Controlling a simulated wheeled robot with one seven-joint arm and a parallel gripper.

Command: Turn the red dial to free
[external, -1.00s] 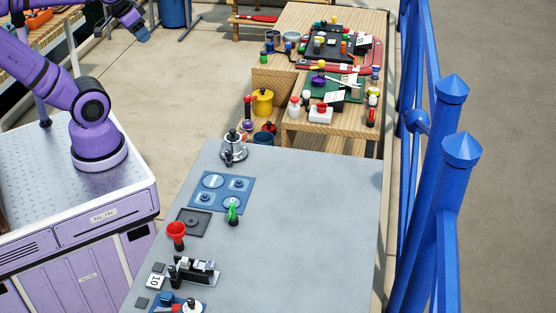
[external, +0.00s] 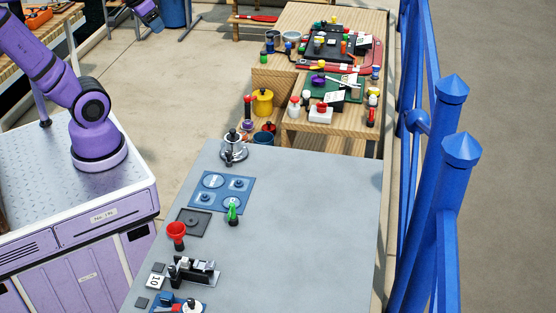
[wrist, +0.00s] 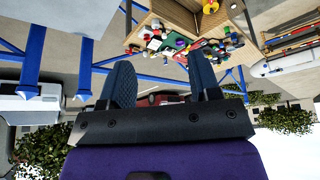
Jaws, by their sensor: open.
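No red dial can be made out for certain. A red cup-shaped piece on a dark base (external: 176,230) stands at the left edge of the grey table (external: 300,220) in the external view. A small red part (external: 168,309) shows on a blue fixture at the bottom edge, partly cut off. No "free" marking is legible. My gripper (wrist: 160,68) is open and empty in the wrist view, fingers wide apart. Its end also shows at the top of the external view (external: 152,22), raised and well away from the grey table.
A blue panel with round fittings (external: 221,192), a green-handled piece (external: 233,213) and a silver pot-like piece (external: 233,148) are on the grey table. Its right half is clear. A cluttered wooden bench (external: 330,130) stands behind. A blue railing (external: 450,200) runs along the right.

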